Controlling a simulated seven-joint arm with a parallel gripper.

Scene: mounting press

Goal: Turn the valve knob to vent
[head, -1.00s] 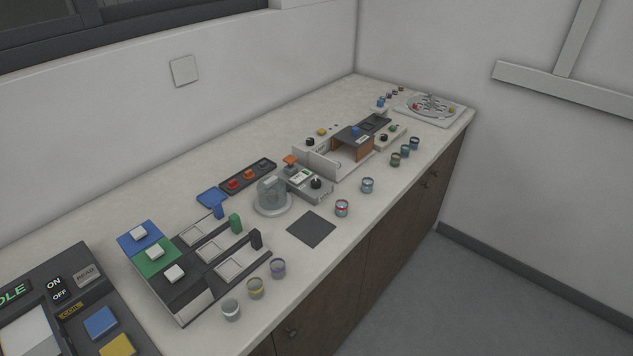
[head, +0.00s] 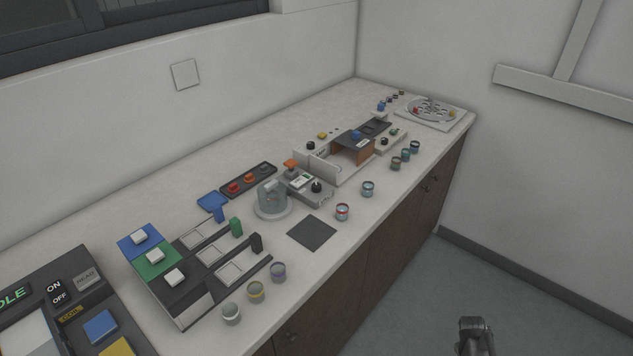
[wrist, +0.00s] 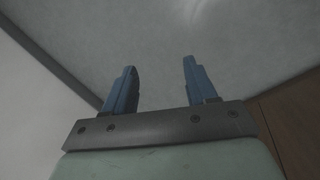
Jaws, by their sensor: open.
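A small grey box (head: 322,197) with a display stands on the counter just right of a clear bell jar (head: 271,196). A black knob (head: 316,186) sits on top of this box; it looks like the valve knob, but its marks are too small to read. My gripper (wrist: 160,68) shows in the wrist view with two blue fingers apart and nothing between them. It is over the floor, away from the counter top, and the knob is not in the wrist view. A dark part of my arm shows at the bottom right of the head view.
Several small jars (head: 342,212) line the counter's front edge. A dark square mat (head: 312,232) lies before the bell jar. A three-slot unit (head: 197,262) stands to the left and an open-fronted box (head: 352,147) behind right. The floor in front is clear.

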